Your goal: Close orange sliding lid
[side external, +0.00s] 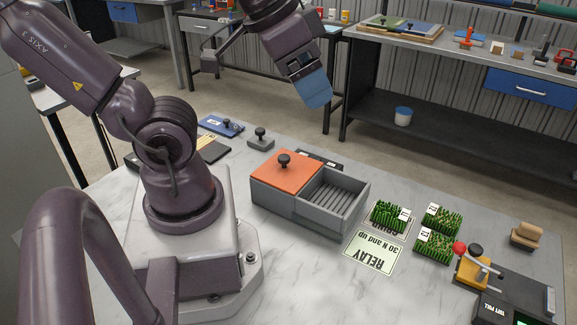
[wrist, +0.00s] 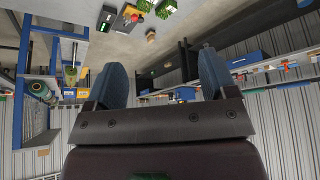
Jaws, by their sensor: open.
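The orange sliding lid (side external: 300,180) lies on the grey box (side external: 322,221) in the side external view. It covers the left part of the box and has a dark round knob (side external: 284,159) on top. The right part of the box is open, showing a ribbed floor that looks empty. My gripper (side external: 318,100) is high above and behind the box, well apart from the lid. In the wrist view its two blue fingers stand wide apart with nothing between them (wrist: 162,78). The lid and box cannot be made out in the wrist view.
Several green turf pieces (side external: 437,246) and a RELAY card (side external: 373,253) are right of the box. A device with a red-knobbed lever (side external: 480,262) stands at the far right. A grey knobbed block (side external: 260,138) and a blue plate (side external: 221,126) lie behind left. The front tabletop is clear.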

